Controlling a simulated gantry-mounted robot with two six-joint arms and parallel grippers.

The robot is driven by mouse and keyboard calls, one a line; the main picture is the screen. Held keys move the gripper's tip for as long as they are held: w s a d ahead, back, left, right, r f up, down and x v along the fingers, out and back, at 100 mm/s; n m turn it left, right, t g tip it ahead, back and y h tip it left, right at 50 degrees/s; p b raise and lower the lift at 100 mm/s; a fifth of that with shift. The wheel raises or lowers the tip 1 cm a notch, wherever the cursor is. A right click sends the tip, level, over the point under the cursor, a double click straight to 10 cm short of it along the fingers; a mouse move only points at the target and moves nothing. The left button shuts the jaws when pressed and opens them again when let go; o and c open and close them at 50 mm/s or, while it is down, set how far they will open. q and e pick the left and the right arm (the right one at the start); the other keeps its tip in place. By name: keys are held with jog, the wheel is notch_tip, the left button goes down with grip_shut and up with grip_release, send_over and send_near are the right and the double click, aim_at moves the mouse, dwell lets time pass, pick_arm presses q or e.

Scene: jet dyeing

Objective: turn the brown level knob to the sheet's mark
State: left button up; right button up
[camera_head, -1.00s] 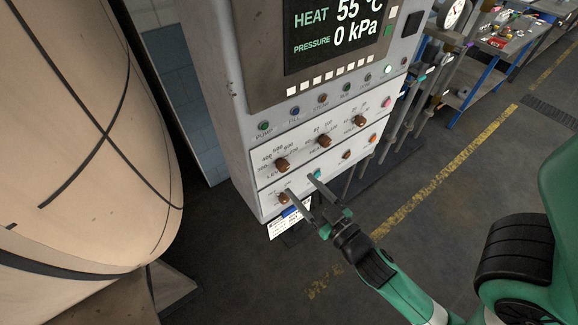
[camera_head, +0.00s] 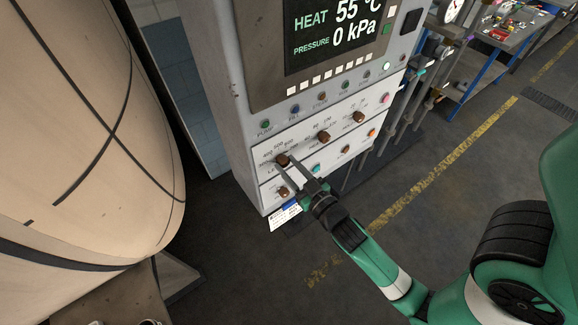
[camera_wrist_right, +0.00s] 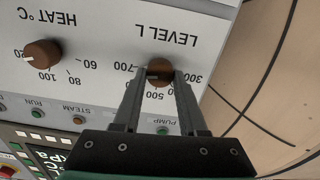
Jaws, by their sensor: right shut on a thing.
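The brown level knob (camera_head: 282,160) is at the upper left of the panel's white dial plate. It also shows in the right wrist view (camera_wrist_right: 158,69), upside down, under the label LEVEL L with numbers around it. My right gripper (camera_head: 287,168) is at this knob, with its two fingers shut on the knob's sides. The fingers (camera_wrist_right: 160,80) hide part of the dial scale. The sheet (camera_head: 285,217) hangs at the bottom of the panel, white with a blue band; its writing is too small to read. My left gripper is not in view.
The heat knob (camera_head: 323,137), another brown knob (camera_head: 358,116) and a lower brown knob (camera_head: 284,191) are close by. Small coloured buttons line the panel. A large beige vessel (camera_head: 80,130) stands at the left. The floor at the right is open.

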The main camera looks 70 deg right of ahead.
grip_shut()
jog(key=shift+n, duration=0.3)
jog(key=n+p, duration=0.1)
jog(key=n, duration=0.2)
jog(key=shift+r, duration=0.1)
jog(key=shift+w+a+n+p, duration=0.1)
jog(key=shift+n+p, duration=0.3)
jog(key=shift+n, duration=1.7)
jog(key=o, duration=1)
grip_release()
